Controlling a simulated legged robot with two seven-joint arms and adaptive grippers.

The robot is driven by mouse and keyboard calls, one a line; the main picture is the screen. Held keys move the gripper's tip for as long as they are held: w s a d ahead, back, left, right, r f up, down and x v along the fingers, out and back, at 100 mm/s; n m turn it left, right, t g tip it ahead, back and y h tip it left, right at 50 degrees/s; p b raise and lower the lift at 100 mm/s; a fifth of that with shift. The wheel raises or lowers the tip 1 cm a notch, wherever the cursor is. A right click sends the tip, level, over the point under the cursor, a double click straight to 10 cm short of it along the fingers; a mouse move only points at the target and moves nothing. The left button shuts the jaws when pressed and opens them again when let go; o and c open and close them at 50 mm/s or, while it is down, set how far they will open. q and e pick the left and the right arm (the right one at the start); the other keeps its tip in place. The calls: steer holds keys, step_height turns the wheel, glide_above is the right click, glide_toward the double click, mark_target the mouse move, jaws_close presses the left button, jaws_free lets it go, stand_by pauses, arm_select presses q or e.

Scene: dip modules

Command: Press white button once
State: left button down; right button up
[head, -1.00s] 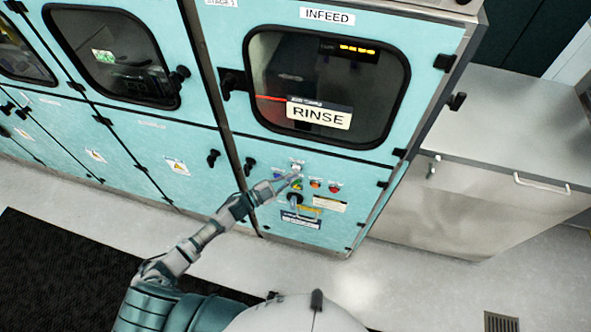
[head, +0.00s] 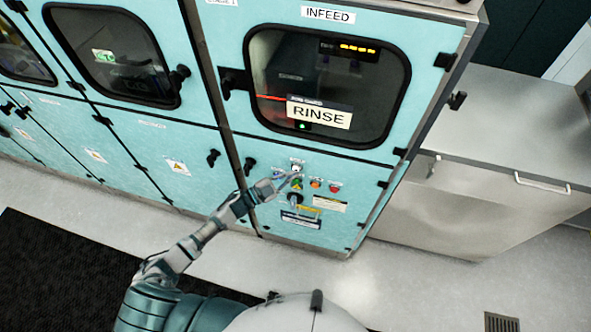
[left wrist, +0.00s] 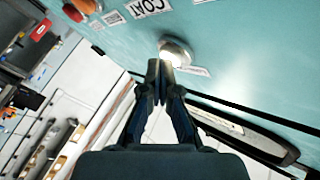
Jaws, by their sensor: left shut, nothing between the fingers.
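The white button (head: 296,168) sits at the top of the small control cluster on the teal panel under the INFEED window. In the left wrist view the white button (left wrist: 176,54) looks brightly lit, inside a pale round collar. My left gripper (head: 292,180) is shut and empty, with its fingertips just below the white button. In the left wrist view the fingertips (left wrist: 160,70) are at the near edge of the collar; I cannot tell whether they touch it. My right gripper is not in view.
An orange button (head: 316,183) and a red button (head: 334,187) sit to the right of my fingers. A dark rotary switch (head: 295,199) is below. The window (head: 375,90) carries a RINSE sign (head: 319,113). A grey cabinet (head: 470,190) stands at the right.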

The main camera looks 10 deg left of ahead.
arm_select(q)
steer(key=shift+s, duration=0.1)
steer(key=shift+s+p, duration=0.4)
steer(key=shift+s, duration=0.3)
steer(key=shift+s, duration=0.1)
steer(key=s+p, duration=0.2)
steer(key=s, duration=0.2)
steer(key=shift+s+a, duration=0.1)
steer(key=shift+s, duration=0.3)
stand_by(0.7)
